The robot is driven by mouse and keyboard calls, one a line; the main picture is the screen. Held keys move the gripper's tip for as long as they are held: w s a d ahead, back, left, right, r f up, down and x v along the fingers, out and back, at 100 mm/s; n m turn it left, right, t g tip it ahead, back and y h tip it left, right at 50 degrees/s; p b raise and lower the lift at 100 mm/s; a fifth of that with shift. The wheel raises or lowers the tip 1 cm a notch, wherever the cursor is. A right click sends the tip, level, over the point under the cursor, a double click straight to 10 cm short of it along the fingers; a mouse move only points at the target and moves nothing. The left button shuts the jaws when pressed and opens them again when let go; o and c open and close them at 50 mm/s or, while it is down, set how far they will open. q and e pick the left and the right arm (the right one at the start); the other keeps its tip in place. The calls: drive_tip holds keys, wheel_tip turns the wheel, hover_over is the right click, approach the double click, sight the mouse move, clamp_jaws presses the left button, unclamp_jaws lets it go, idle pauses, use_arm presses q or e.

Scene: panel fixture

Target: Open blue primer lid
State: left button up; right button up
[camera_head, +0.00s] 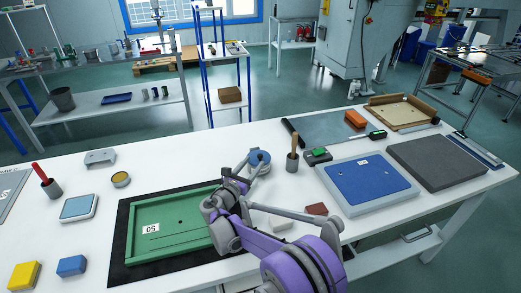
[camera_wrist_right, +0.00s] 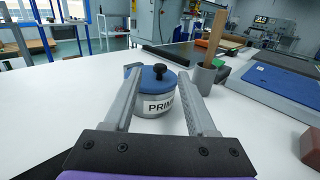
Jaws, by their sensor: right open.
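The primer tin (camera_wrist_right: 157,104) is a grey round can with a white label reading "PRIM…". Its blue lid (camera_wrist_right: 150,80) has a black knob (camera_wrist_right: 160,69) on top and sits on the can. In the head view the blue lid (camera_head: 259,157) shows beyond the green panel, partly hidden by my right gripper. My right gripper (camera_head: 253,164) is open, with one finger on each side of the tin in the wrist view; whether the fingers touch it I cannot tell. My left gripper is not in view.
A grey cup with a wooden-handled brush (camera_head: 293,160) stands right of the tin. The green panel (camera_head: 150,252) lies on a black mat in front. A blue panel (camera_head: 365,182) on a white base lies to the right. The table behind the tin is mostly clear.

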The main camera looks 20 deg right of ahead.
sight(264, 155)
drive_tip(key=x, duration=0.9)
clamp_jaws()
idle(1.2)
